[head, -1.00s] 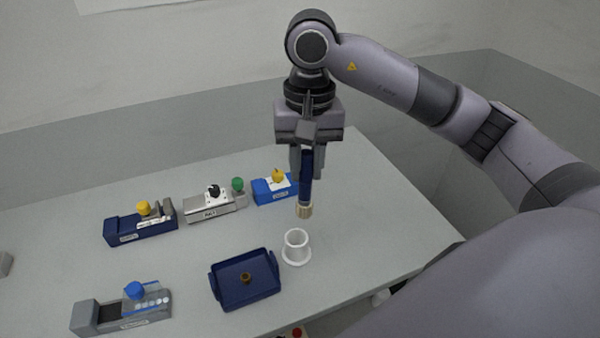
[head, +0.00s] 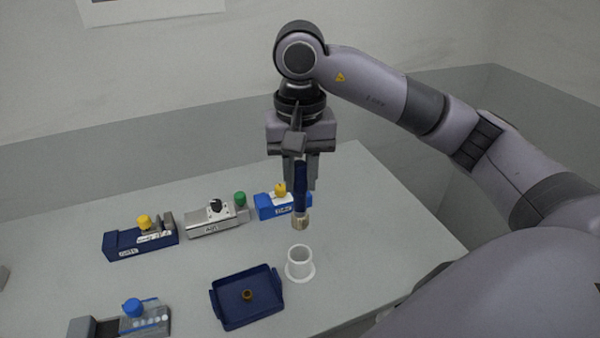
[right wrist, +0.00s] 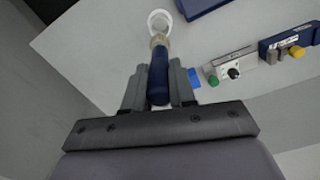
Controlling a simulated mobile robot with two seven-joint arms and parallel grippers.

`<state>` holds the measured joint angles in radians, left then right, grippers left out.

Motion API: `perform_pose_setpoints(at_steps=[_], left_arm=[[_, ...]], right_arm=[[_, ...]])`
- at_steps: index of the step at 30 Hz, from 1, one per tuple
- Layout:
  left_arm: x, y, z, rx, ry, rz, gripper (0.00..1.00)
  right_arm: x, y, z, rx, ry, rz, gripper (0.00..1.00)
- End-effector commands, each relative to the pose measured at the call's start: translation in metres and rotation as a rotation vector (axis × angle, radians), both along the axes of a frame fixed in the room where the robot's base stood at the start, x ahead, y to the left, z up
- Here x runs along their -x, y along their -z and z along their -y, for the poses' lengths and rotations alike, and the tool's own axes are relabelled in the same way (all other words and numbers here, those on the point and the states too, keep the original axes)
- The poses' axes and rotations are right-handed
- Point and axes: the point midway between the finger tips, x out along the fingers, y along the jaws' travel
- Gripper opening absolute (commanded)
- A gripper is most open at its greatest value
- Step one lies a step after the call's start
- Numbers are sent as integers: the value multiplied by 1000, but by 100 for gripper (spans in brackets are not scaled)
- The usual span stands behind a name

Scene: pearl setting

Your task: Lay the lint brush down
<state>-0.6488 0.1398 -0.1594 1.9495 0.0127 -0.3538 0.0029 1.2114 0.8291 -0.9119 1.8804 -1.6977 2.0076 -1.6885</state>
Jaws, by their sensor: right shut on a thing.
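The lint brush (head: 300,200) has a dark blue handle and a tan bristled end that points down. My right gripper (head: 300,180) is shut on its handle and holds it upright above the table, behind the white cup-like holder (head: 299,264). In the right wrist view the brush (right wrist: 158,75) sits between the fingers of my right gripper (right wrist: 160,88), with its tan end towards the white holder (right wrist: 159,20). The brush is apart from the holder and the table. My left gripper is not in view.
A dark blue tray (head: 262,312) with a small brown knob-like piece (head: 247,295) lies left of the holder. Several devices with coloured knobs stand behind and left: dark blue (head: 125,246), silver (head: 208,229), bright blue (head: 266,207) and grey (head: 150,322). The table's right side is clear.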

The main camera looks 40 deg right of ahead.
Motion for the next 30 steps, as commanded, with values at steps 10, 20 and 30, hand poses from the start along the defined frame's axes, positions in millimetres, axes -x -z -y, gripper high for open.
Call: perform_pose_setpoints(at_steps=[10,20,30], left_arm=[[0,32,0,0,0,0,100],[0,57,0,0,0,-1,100],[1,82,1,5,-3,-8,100]], right_arm=[[0,32,0,0,0,0,0],[0,58,0,1,0,0,0],[0,85,0,0,0,0,0]])
